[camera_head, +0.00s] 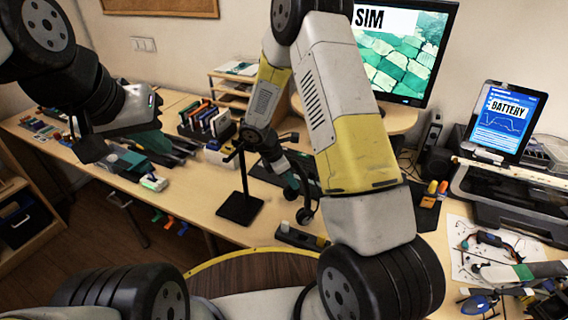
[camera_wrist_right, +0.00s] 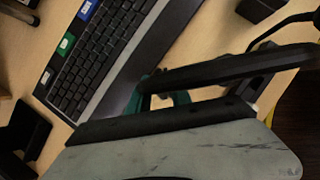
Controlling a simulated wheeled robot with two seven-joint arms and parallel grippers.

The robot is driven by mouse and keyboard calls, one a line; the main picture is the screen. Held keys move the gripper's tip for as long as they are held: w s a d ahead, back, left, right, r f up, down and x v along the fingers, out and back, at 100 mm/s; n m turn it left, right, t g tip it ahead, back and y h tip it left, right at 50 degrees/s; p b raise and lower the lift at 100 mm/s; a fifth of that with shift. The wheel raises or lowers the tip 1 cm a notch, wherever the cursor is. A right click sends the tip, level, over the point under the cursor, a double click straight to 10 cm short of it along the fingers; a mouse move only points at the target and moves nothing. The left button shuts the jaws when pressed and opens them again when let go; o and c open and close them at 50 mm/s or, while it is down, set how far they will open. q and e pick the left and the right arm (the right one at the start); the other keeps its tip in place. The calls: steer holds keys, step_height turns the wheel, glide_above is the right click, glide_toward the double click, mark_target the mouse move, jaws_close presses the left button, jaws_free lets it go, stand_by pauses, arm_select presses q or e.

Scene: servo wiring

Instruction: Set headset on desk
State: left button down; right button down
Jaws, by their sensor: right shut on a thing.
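My right gripper (camera_head: 283,172) hangs over the desk in the head view, right of a black stand (camera_head: 240,207) with a square base. It is shut on the dark headset (camera_head: 305,214), whose curved end shows low, near the desk; I cannot tell whether it touches the desk. In the right wrist view the dark fingers (camera_wrist_right: 205,98) cross the picture, with a teal part (camera_wrist_right: 168,98) between them. Much of the headset is hidden by the gripper and arm. My left gripper (camera_head: 118,135) is over the desk's left part, apart from the headset; its jaw gap is unclear. The desk (camera_head: 195,215) is light wood.
A keyboard (camera_wrist_right: 103,45) lies behind the right gripper. A monitor (camera_head: 405,50) stands on a riser at the back. A tablet (camera_head: 505,120) and printer (camera_head: 510,195) stand right. A rack (camera_head: 207,122) of coloured items is back left. Bare wood lies around the stand.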

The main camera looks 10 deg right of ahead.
steer(key=c, duration=1.2)
jaws_free()
steer(key=shift+o, duration=0.2)
steer(key=w+v, duration=0.1)
steer(key=v, duration=1.1)
steer(key=s+d+r+m+y, duration=0.25)
steer(key=s+r+m, duration=0.25)
steer(key=r, duration=0.4)
steer(key=s+d+r+m+t+y, duration=0.1)
steer(key=s+r+m+t+y, duration=0.1)
steer(key=s+r+m, duration=0.4)
steer(key=s+d+r+m+t+y, duration=0.2)
steer(key=s+r+m, duration=0.5)
steer(key=s, duration=0.5)
steer(key=shift+s+d+r+m+t+y, duration=0.3)
steer(key=shift+m+t+y, duration=0.25)
steer(key=shift+m, duration=0.25)
